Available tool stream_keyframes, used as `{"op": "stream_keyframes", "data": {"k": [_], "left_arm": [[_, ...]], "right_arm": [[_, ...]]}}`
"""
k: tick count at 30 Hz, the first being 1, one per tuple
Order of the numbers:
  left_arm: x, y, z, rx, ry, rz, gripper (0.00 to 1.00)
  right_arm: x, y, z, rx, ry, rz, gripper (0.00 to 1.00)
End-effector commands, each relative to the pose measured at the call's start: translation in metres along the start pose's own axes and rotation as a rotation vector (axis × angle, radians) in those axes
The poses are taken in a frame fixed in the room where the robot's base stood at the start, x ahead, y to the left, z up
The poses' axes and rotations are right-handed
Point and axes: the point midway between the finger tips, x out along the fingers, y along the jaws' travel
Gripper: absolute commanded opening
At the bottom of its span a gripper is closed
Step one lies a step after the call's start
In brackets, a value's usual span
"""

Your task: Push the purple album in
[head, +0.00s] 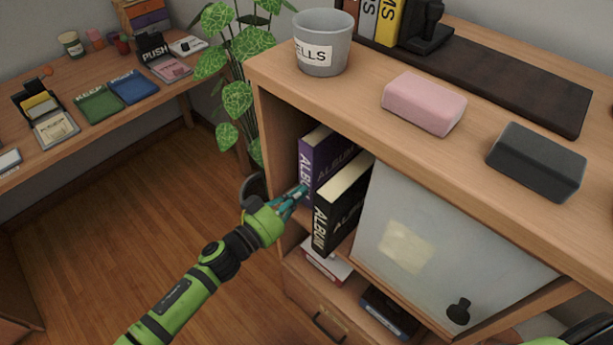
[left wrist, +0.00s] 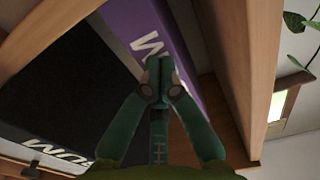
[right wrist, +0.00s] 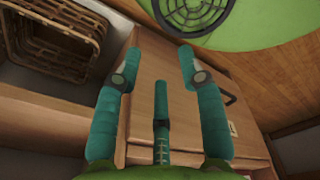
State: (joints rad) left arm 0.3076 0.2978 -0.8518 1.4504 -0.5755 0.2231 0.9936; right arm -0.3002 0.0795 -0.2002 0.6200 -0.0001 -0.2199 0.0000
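The purple album (head: 314,160) stands upright on the cabinet's open shelf at the left end, its spine facing out. A black album (head: 340,205) stands to its right and sticks out farther. My left gripper (head: 299,192) is at the purple album's spine, with its fingers shut together. In the left wrist view the fingertips (left wrist: 160,80) lie over the purple spine (left wrist: 150,35), at or very close to it; contact is hard to tell. Nothing is held between them. My right gripper (right wrist: 160,80) is open and empty, off to the right, in front of a wooden drawer front.
A frosted sliding panel (head: 430,240) covers the cabinet's right part. On top stand a grey pot (head: 322,45), a pink block (head: 424,103) and a dark block (head: 537,160). A plant (head: 235,60) stands left of the cabinet. A basket (right wrist: 60,35) shows in the right wrist view.

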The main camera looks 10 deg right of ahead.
Motion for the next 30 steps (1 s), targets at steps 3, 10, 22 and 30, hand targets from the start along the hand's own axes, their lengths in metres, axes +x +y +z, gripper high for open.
{"op": "stream_keyframes", "data": {"k": [3, 10, 22, 30], "left_arm": [[0.007, 0.0, 0.0, 0.001, 0.001, 0.001, 0.0], [0.015, 0.001, 0.0, 0.001, 0.001, 0.002, 0.0], [0.014, 0.001, -0.001, 0.0, -0.001, 0.001, 0.0], [-0.012, 0.0, -0.002, -0.001, -0.002, 0.0, 0.0]], "right_arm": [[0.002, 0.0, 0.0, 0.0, 0.0, 0.0, 0.4], [0.003, 0.0, 0.0, 0.0, 0.0, 0.0, 0.4], [0.001, 0.0, 0.0, 0.0, 0.0, 0.0, 0.4], [-0.011, 0.001, -0.001, 0.0, 0.0, 0.0, 0.4]]}}
